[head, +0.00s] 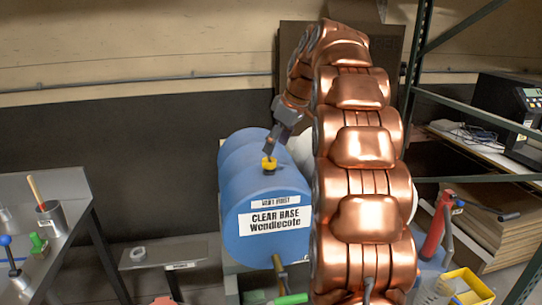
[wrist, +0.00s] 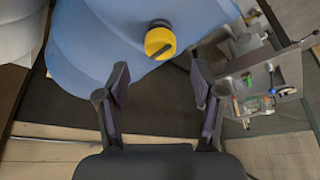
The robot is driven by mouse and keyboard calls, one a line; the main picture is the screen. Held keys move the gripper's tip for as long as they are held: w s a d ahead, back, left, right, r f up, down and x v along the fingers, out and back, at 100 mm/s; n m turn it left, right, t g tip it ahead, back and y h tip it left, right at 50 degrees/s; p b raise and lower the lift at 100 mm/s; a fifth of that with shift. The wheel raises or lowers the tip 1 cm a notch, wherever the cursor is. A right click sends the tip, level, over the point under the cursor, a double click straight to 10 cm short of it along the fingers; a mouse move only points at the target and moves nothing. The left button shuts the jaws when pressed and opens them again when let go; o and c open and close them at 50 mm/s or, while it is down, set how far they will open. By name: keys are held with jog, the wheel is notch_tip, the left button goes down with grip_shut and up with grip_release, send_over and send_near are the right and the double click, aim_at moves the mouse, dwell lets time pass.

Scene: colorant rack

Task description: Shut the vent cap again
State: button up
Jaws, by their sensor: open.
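The yellow vent cap (head: 269,163) sits on top of the blue drum (head: 262,190), near its labelled front end. In the wrist view the cap (wrist: 160,41) is round and yellow with a dark bar across its face, on the blue drum wall (wrist: 95,45). I cannot tell from its look how far it is turned. My gripper (head: 269,153) is just above the cap in the head view. In the wrist view my gripper (wrist: 159,82) is open and empty, its two fingers apart, with the cap beyond the tips and roughly midway between them.
A metal table (head: 75,205) with a can (head: 51,220) stands at the left. A red cylinder (head: 436,228) and a yellow bin (head: 466,288) are at the lower right. A green-framed shelf (head: 470,118) stands at the right. A spigot (head: 279,270) is below the drum's face.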

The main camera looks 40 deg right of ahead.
aim_at(270, 159)
jog(key=shift+p+x, duration=0.6)
jog(key=shift+x, duration=2)
jog(key=shift+c, duration=0.4)
jog(key=c, duration=1.1)
